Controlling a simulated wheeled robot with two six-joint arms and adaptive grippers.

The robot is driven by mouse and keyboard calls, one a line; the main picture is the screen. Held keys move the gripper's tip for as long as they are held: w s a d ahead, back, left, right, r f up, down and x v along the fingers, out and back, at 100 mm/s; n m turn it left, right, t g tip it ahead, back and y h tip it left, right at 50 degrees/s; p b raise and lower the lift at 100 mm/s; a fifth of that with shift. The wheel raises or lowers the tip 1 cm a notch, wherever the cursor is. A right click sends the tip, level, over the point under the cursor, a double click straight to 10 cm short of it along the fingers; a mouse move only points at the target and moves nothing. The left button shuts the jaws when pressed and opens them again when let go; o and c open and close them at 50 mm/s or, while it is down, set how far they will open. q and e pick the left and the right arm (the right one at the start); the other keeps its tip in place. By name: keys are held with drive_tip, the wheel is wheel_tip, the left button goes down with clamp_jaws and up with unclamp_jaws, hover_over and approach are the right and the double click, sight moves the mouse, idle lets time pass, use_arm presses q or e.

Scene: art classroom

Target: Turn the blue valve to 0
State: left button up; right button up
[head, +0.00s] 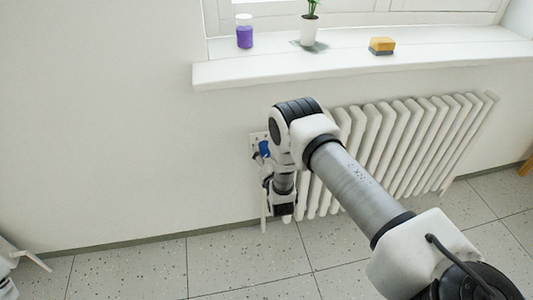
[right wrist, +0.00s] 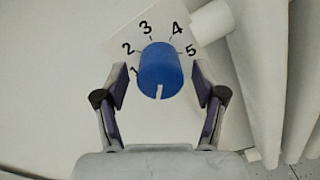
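The blue valve (right wrist: 160,66) is a round knob by the radiator, in front of a white plate (right wrist: 124,40) marked 1 to 5. Its pale mark points down in the right wrist view. I see no 0 on the visible part of the plate. In the head view the blue valve (head: 264,148) is partly hidden by my arm. My right gripper (right wrist: 160,72) is open, with one finger on each side of the knob and a gap to each in the picture. It also shows in the head view (head: 264,160), mostly hidden. I cannot make out my left gripper.
A white ribbed radiator (head: 400,145) stands right of the valve under a window sill (head: 350,62). On the sill are a purple jar (head: 244,36), a potted plant (head: 308,30) and a yellow sponge (head: 382,46). The wall left of the valve is bare.

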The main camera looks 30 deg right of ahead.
drive_tip(key=shift+s, duration=0.1)
drive_tip(key=v, duration=1.2)
